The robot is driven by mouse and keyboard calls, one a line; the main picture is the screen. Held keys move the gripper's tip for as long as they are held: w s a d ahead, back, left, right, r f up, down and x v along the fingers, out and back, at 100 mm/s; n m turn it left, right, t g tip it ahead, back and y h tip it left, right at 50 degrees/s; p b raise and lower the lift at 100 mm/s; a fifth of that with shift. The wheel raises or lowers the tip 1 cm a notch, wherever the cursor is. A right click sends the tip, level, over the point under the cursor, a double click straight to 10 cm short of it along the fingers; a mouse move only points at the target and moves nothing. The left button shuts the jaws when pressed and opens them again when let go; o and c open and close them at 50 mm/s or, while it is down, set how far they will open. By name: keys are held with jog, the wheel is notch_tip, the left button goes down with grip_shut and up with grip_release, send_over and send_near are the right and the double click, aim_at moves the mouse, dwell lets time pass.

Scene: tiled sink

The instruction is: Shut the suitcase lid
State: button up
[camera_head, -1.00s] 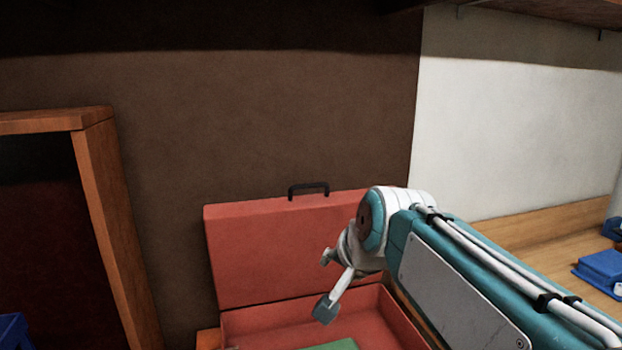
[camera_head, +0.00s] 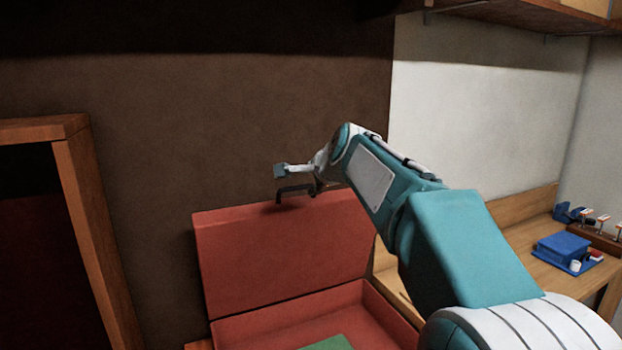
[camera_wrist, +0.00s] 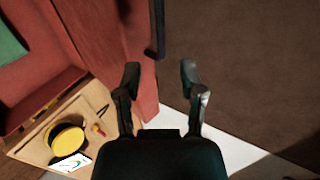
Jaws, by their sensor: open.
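The red suitcase stands open, with its lid (camera_head: 285,250) upright against the brown wall. A dark handle (camera_head: 293,190) sits on the lid's top edge. The suitcase base (camera_head: 280,322) is below, partly cut off by the frame. My gripper (camera_head: 298,178) is open at the height of the lid's top edge, close to the handle. In the wrist view my open gripper (camera_wrist: 160,74) has the lid's red edge (camera_wrist: 142,60) behind its left finger, and the dark handle (camera_wrist: 157,30) shows beyond, between the fingertips. I cannot tell whether a finger touches the lid.
A green item (camera_head: 328,343) lies in the base. A wooden frame (camera_head: 95,220) stands at left. A wooden counter at right holds a blue box (camera_head: 562,246). The wrist view shows a yellow round container (camera_wrist: 67,138) and a white card (camera_wrist: 70,163) on wood. A shelf (camera_head: 510,12) hangs above right.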

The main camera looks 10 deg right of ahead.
aim_at(299, 188)
jog(key=x, duration=0.4)
jog(key=a+x, duration=0.1)
jog(key=x, duration=0.1)
jog(key=shift+f, duration=0.15)
jog(key=shift+w+d+f, duration=0.1)
jog(key=shift+w+f, duration=0.15)
jog(key=shift+w, duration=0.2)
jog(key=shift+w+d+f, duration=0.1)
jog(key=shift+w+f, duration=0.15)
jog(key=shift+w, duration=0.2)
jog(key=shift+w+a+f, duration=0.15)
jog(key=shift+w, duration=0.1)
grip_shut()
jog(key=shift+f, duration=0.1)
